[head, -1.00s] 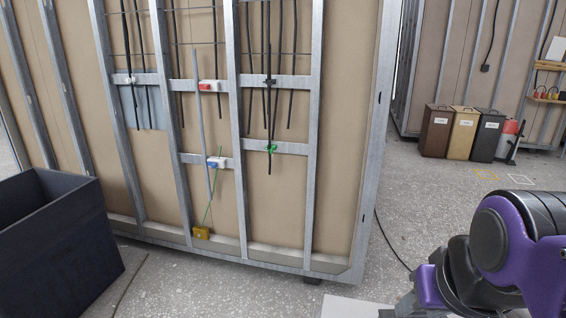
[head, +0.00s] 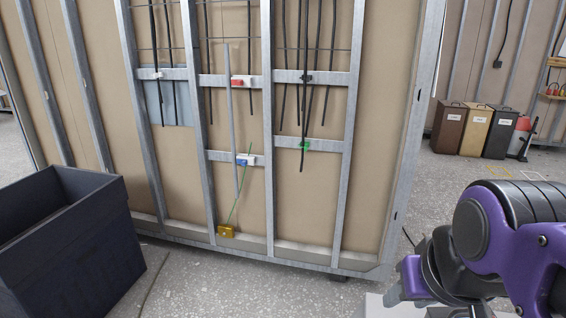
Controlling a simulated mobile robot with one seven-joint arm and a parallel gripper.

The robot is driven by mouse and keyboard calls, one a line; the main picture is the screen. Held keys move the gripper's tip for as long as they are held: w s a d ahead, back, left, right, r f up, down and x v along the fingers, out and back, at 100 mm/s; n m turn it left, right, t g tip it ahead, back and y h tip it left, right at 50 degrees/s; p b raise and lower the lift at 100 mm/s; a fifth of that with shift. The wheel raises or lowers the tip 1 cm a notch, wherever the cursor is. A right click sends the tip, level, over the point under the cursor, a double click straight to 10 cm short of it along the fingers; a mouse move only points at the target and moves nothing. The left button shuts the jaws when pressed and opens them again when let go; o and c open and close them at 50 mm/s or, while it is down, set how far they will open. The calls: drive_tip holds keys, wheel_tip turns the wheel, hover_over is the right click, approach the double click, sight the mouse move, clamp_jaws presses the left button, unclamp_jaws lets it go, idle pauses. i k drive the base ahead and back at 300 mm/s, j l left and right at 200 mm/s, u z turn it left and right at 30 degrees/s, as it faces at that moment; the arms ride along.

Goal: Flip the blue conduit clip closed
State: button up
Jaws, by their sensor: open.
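The blue conduit clip (head: 242,161) is small and sits on the lower metal crossbar of the wall frame, left of centre in the head view. A white part is at its right side. A grey upright conduit (head: 232,110) runs down just to its left. The clip is too small to tell whether its flap is open or shut, or whether the conduit lies in it. My purple and black arm is at the lower right, well away from the clip. I cannot make out gripper fingers in the head view.
A red clip (head: 239,82) is on the crossbar above, and a green clip (head: 306,144) holds black cables to the right. A yellow box (head: 226,231) with a green line sits below. A dark bin (head: 75,250) stands at left.

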sight(243, 162)
drive_tip(key=j, duration=0.6)
drive_tip(key=i+j+u, duration=0.1)
drive_tip(key=j, duration=0.5)
drive_tip(key=i+j, duration=0.15)
drive_tip(key=j, duration=0.45)
drive_tip(key=i+z, duration=0.1)
drive_tip(key=i, duration=0.55)
drive_tip(key=i+z, duration=0.1)
drive_tip(key=i, duration=0.55)
drive_tip(key=i+j, duration=0.15)
drive_tip(key=i, duration=0.5)
drive_tip(key=i+j+z, duration=0.15)
drive_tip(key=i, duration=0.5)
